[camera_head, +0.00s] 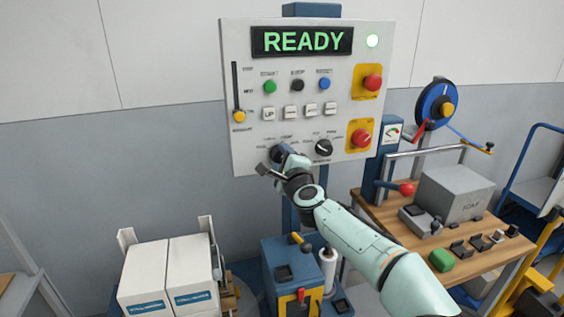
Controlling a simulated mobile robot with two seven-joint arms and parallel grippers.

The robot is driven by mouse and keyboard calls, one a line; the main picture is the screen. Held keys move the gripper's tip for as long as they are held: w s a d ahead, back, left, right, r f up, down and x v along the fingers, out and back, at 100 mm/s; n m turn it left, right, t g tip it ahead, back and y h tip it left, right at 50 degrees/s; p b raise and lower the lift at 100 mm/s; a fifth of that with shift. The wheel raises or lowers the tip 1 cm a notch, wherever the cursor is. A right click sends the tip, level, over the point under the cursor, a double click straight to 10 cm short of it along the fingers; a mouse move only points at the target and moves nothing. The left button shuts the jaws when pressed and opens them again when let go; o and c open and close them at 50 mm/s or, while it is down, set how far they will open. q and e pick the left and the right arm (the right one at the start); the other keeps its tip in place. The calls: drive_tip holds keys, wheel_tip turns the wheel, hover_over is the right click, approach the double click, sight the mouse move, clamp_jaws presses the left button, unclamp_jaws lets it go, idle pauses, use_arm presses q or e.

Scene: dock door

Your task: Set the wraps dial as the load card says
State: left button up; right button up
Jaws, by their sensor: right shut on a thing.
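The control panel (306,95) hangs upright at the back, with a lit green READY display (303,41). Two black dials sit low on it. The left dial (276,151) is mostly hidden by my right gripper (273,162), which is shut on it. The right dial (323,147) is clear of the gripper, with a pale pointer mark. The lettering around both dials is too small to read, so I cannot tell which is the wraps dial or where the held one points. I cannot make out a load card. My left gripper is out of view.
White cartons (190,262) stand lower left. A wooden bench (395,226) with a grey box (455,192) and a strapping reel (433,103) stand right.

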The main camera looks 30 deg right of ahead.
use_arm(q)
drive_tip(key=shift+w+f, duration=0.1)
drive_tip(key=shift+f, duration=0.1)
use_arm(e)
drive_tip(key=shift+m, duration=0.9)
drive_tip(key=o, duration=1.1)
drive_tip(key=shift+c, duration=0.2)
use_arm(q)
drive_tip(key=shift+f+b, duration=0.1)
drive_tip(key=shift+b, duration=0.2)
use_arm(e)
drive_tip(key=shift+s+a, duration=0.1)
drive_tip(key=shift+s, duration=0.2)
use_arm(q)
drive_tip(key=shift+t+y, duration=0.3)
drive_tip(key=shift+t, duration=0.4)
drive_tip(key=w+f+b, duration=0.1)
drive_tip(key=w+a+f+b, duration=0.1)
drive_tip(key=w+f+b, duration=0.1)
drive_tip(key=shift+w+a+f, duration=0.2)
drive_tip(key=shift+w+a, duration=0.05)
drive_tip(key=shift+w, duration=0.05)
use_arm(e)
drive_tip(key=v, duration=1.2)
drive_tip(key=shift+s, duration=0.4)
